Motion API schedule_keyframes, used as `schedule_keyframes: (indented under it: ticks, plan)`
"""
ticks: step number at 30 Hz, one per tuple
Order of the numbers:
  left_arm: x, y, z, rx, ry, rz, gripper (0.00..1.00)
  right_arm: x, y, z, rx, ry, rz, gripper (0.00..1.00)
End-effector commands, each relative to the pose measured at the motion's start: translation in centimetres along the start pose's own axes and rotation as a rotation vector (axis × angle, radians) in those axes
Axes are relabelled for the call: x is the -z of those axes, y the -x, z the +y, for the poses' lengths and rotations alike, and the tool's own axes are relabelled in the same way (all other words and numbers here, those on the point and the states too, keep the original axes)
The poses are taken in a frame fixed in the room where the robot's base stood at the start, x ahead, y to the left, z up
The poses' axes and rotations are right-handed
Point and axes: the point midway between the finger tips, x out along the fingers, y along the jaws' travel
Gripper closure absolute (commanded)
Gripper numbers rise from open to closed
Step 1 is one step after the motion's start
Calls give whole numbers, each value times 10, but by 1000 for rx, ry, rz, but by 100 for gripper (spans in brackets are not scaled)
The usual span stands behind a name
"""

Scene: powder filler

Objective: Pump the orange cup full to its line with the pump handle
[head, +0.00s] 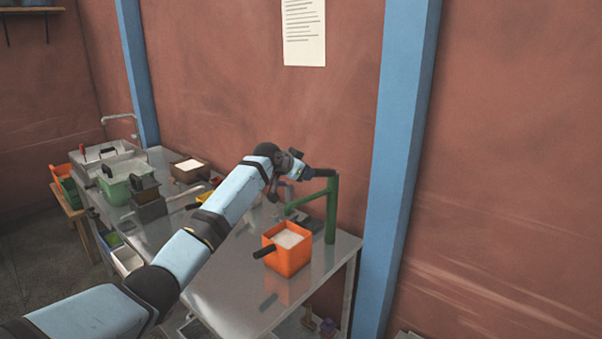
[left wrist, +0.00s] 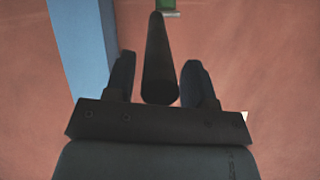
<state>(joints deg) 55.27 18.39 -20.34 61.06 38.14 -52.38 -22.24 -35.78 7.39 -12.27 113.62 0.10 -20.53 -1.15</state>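The orange cup (head: 288,257) stands upright on the metal table, its black handle pointing left. White powder (head: 287,238) shows inside it below the rim; its fill line cannot be made out. The green pump (head: 331,215) stands just behind and right of the cup. Its black pump handle (head: 322,172) sticks out left from the top of the post. My left gripper (head: 300,170) is at this handle. In the left wrist view the handle (left wrist: 160,50) runs between the open fingers of my left gripper (left wrist: 161,70), with gaps on both sides. My right gripper is out of view.
The metal table (head: 228,283) holds a brown box of white powder (head: 189,168), a green container (head: 126,178) and a dark device (head: 148,197) on the left. A blue pillar (head: 397,170) stands right of the table.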

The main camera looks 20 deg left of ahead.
Motion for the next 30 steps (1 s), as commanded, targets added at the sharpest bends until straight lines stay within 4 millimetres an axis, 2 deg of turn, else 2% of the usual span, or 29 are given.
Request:
schedule_keyframes:
  ticks: [9, 14, 17, 24, 30]
  plan:
    - [-4, -1, 1, -2, 0, -5, 45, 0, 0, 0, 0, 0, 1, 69]
    - [-5, 12, 1, -2, 0, -4, 45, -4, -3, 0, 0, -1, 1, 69]
    - [-6, 30, 1, 0, -2, -3, 45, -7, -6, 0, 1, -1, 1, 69]
    - [-5, 87, 1, 0, -2, -2, 45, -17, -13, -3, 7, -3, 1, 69]
    - [-3, 121, 1, 0, -2, -4, 45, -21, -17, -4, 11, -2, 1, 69]
